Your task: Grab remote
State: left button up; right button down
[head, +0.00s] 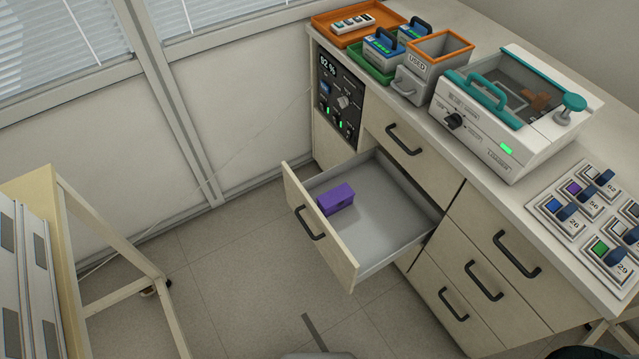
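A white remote-like device (353,23) with several coloured buttons lies in the orange tray (325,27) at the far back left end of the counter. It lies flat, with nothing on top of it. Neither of my grippers can be made out in the head view. Nothing is touching the device.
An open drawer (378,236) with a purple box (335,199) juts out from the cabinet. On the counter stand a green tray (372,67), a bin marked USED (420,68) and a white machine (500,125) with a teal handle. A wooden-framed cart (112,232) is at left.

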aim_at(367, 21)
jog(key=z, duration=1.25)
jog(key=i+j, duration=0.15)
jog(key=j, duration=0.25)
jog(key=i+j, duration=0.1)
jog(key=j, duration=0.3)
jog(key=i+j, duration=0.15)
jog(key=j, duration=0.2)
jog(key=i+j, duration=0.15)
jog(key=j, duration=0.25)
